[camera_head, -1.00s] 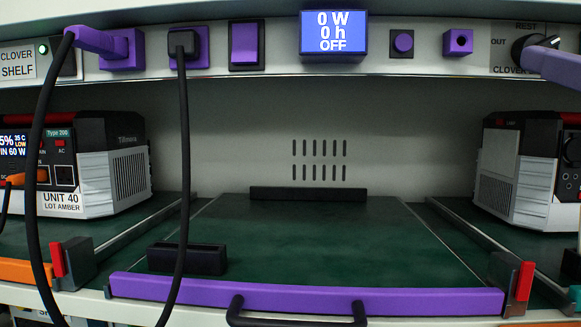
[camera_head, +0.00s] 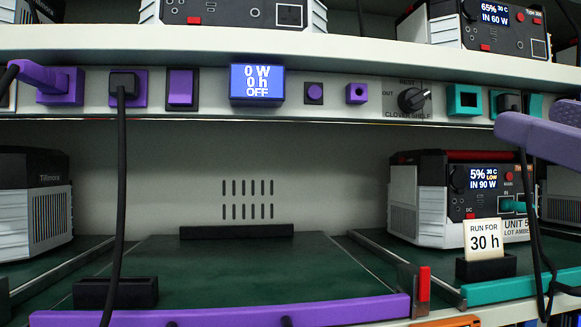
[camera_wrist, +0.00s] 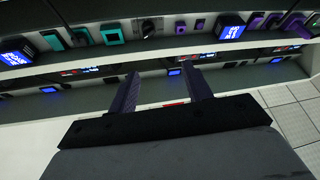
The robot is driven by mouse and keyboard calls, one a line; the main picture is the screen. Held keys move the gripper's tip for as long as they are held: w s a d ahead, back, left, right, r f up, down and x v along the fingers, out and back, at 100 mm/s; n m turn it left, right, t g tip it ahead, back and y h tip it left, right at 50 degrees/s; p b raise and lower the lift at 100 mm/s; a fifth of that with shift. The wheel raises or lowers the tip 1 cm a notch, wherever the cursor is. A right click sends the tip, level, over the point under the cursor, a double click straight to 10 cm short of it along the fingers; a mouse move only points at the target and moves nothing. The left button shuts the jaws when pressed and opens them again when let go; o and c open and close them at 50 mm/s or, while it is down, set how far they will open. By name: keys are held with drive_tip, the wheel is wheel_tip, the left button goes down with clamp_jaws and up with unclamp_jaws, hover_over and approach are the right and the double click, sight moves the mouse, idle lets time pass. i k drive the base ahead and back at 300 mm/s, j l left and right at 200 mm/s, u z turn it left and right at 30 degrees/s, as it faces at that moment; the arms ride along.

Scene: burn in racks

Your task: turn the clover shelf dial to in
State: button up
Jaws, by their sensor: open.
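The clover shelf dial (camera_head: 411,100) is a black round knob on the upper panel, right of the purple socket. Its plate reads OUT at left, REST above and CLOVER SHELF below. Its pale mark points up and right. My gripper (camera_head: 527,115) shows at the right edge as two purple fingers, open and empty, to the right of the dial in the picture and apart from it. In the wrist view the fingers (camera_wrist: 160,82) stand apart with nothing between them, and the dial (camera_wrist: 148,27) is beyond their tips.
Left of the dial are a purple socket (camera_head: 356,93), a purple button (camera_head: 314,93) and a display (camera_head: 257,84) reading OFF. A teal socket (camera_head: 464,100) is close right. Below, a power unit (camera_head: 428,190) and a RUN FOR 30 h card (camera_head: 485,237) stand right of an empty bay.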

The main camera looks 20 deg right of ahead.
sight(410, 100)
drive_tip(key=k+j, duration=0.65)
drive_tip(key=j, duration=0.15)
